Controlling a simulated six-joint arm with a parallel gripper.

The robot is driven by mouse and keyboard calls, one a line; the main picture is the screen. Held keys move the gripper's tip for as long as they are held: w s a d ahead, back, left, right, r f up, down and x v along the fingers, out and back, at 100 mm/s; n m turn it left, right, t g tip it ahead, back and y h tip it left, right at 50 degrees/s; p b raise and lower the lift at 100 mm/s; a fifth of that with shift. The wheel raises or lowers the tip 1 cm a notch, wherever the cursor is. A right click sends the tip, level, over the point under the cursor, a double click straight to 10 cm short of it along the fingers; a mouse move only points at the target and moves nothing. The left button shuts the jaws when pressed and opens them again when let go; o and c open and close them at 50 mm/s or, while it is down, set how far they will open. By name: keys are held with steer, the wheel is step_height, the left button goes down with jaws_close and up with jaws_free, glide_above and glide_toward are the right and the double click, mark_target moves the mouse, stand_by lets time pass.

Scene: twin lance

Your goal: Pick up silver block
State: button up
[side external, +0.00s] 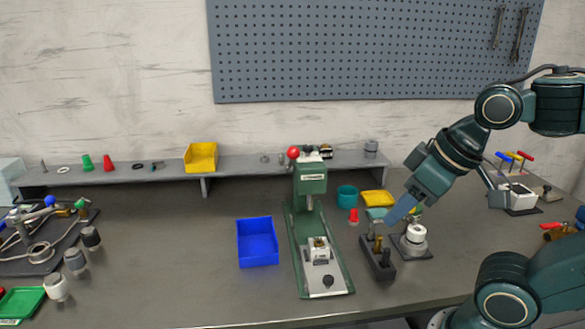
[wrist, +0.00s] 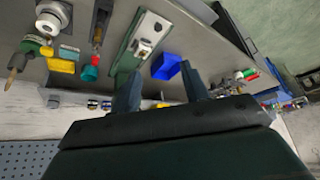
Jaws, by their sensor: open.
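A small silver block (side external: 319,252) with a brass-coloured piece at its top sits on the base of the green press, below the press head. In the wrist view a silver block (wrist: 143,46) shows on the press base, beyond my fingers. My gripper (side external: 394,217) is to the right of the press, angled down over the area of the dark holder and the white-topped round part. In the wrist view my gripper (wrist: 163,80) has its two fingers wide apart with nothing held between them. Its exact height above the parts is hard to tell.
The green press (side external: 309,182) has a red-knobbed lever. A blue bin (side external: 257,243) stands left of it. The dark holder (side external: 377,259), a round part (side external: 415,235), a teal cup (side external: 347,196) and a yellow bin (side external: 377,201) crowd its right side.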

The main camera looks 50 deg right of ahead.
steer(key=shift+o, duration=0.4)
steer(key=o, duration=0.4)
steer(key=shift+o, duration=0.2)
steer(key=shift+w, duration=0.1)
steer(key=w+d+f+n+g+y, duration=0.1)
steer(key=w+d+f+n, duration=0.3)
steer(key=w, duration=0.4)
steer(key=w+d+f+n+g+y, duration=0.1)
steer(key=w+d+f+n+y, duration=0.1)
steer(key=w+d+f+n, duration=0.3)
steer(key=w+d+f, duration=0.1)
steer(key=w+d, duration=0.2)
steer(key=shift+w+d+f, duration=0.2)
steer(key=shift+w+f, duration=0.1)
steer(key=shift+f, duration=0.05)
steer(key=shift+f, duration=0.1)
